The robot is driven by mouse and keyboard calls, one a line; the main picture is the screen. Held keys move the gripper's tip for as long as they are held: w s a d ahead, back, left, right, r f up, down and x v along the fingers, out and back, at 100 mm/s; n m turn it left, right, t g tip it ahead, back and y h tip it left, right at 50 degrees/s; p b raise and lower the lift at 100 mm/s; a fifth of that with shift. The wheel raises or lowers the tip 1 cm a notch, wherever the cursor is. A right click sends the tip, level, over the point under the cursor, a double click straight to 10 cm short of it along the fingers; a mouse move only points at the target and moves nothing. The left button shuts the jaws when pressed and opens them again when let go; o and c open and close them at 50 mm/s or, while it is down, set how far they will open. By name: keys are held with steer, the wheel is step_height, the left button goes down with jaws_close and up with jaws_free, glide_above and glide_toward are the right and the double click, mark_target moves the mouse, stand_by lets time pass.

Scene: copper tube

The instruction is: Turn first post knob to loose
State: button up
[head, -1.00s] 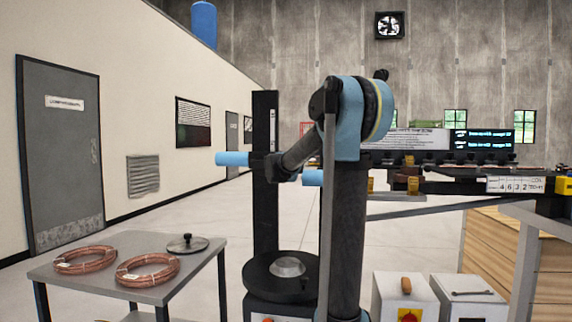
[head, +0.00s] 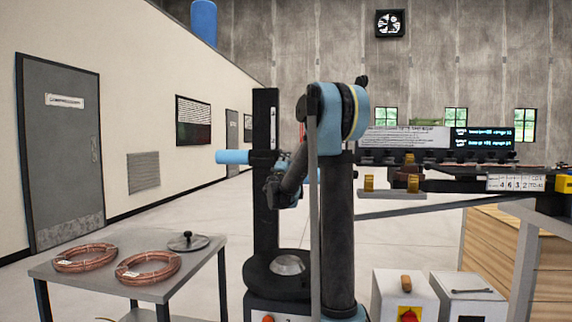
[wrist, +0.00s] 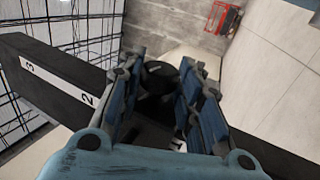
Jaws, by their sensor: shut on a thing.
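The tall black post (head: 265,200) stands just behind my arm in the head view, with a blue cylinder (head: 232,157) sticking out to its left. My gripper (head: 277,187) is at the post, partly hidden by my own arm. In the wrist view, the round black knob (wrist: 160,76) sits between the blue-padded fingers of my gripper (wrist: 160,70), which is shut on it. The post (wrist: 50,75) with a white number strip runs behind the fingers. The knob's pointer or setting cannot be read.
White boxes (head: 462,297) and a wooden crate (head: 500,260) stand at right. A dark round plate with a metal disc (head: 287,265) lies below the gripper. Floor behind is open.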

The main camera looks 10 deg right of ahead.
steer(key=shift+f, duration=0.1)
stand_by(0.3)
steer(key=o, duration=1)
steer(key=shift+w+d, duration=0.1)
steer(key=shift+o, duration=0.2)
steer(key=v, duration=1.2)
steer(key=shift+f, duration=0.15)
